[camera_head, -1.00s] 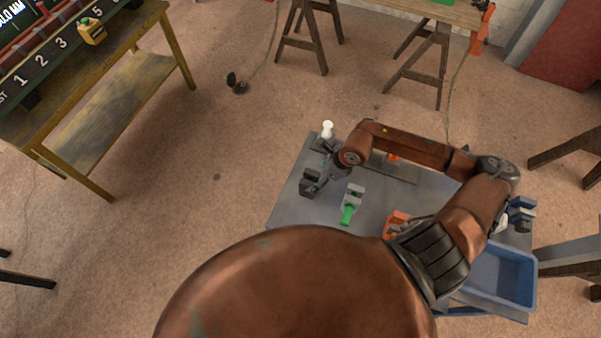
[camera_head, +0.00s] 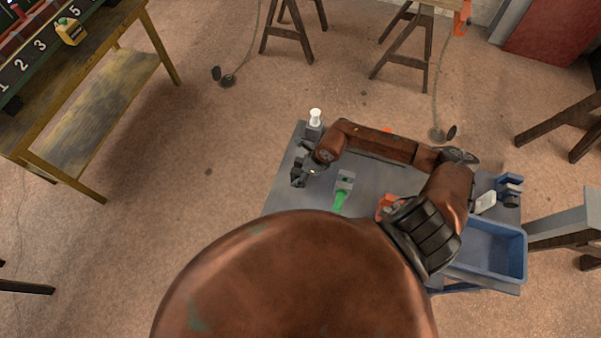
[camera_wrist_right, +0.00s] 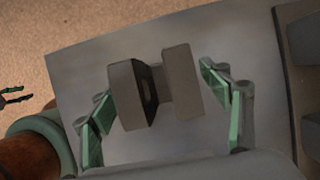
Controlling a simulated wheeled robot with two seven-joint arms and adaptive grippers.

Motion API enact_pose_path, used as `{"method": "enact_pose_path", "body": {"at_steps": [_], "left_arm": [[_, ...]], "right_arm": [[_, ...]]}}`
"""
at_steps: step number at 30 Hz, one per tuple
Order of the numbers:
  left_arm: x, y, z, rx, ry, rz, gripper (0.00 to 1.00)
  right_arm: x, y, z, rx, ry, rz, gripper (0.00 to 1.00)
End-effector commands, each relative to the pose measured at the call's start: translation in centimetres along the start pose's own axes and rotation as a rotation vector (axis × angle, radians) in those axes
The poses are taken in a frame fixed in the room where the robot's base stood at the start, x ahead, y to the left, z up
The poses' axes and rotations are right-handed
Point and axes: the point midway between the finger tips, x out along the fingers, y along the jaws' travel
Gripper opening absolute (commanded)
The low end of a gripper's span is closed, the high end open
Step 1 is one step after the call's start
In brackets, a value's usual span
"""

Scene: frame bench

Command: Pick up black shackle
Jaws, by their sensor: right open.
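The black shackle (camera_head: 298,177) is a small dark blocky piece near the left edge of the grey bench top (camera_head: 283,200). In the right wrist view a dark grey piece with two upright plates joined by a bridge, seemingly the shackle (camera_wrist_right: 128,96), stands between my fingers. My right gripper (camera_head: 310,168) is over it, and in its wrist view the gripper (camera_wrist_right: 155,82) is open with green-padded fingers on either side and visible gaps. Dark claw-like tips (camera_wrist_right: 15,97) at the left edge may be my left gripper; their state is unclear.
A white-topped piece (camera_head: 315,118) stands at the bench's back left corner. A green-handled clamp (camera_head: 341,190) lies to the right of the shackle. An orange item (camera_head: 384,206) is partly hidden by my arm. A blue tray (camera_head: 522,255) and blue item (camera_head: 509,185) are at the right.

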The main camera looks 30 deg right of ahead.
Motion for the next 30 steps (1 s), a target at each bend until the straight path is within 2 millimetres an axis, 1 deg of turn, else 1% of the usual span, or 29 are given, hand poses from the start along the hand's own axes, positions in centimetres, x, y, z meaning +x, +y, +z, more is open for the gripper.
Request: {"method": "enact_pose_path", "body": {"at_steps": [2,5,30], "left_arm": [[0.01,0.00,0.00,0.000,0.000,0.000,0.40],[0.01,0.00,0.01,0.000,0.000,0.000,0.40],[0.01,-0.03,0.16,-0.001,-0.002,0.000,0.40]], "right_arm": [[-0.01,0.00,-0.01,0.000,0.000,0.000,0.71],[-0.02,0.00,-0.01,0.000,0.000,0.000,0.65],[-0.05,0.00,-0.02,0.000,0.000,0.000,0.07]]}}
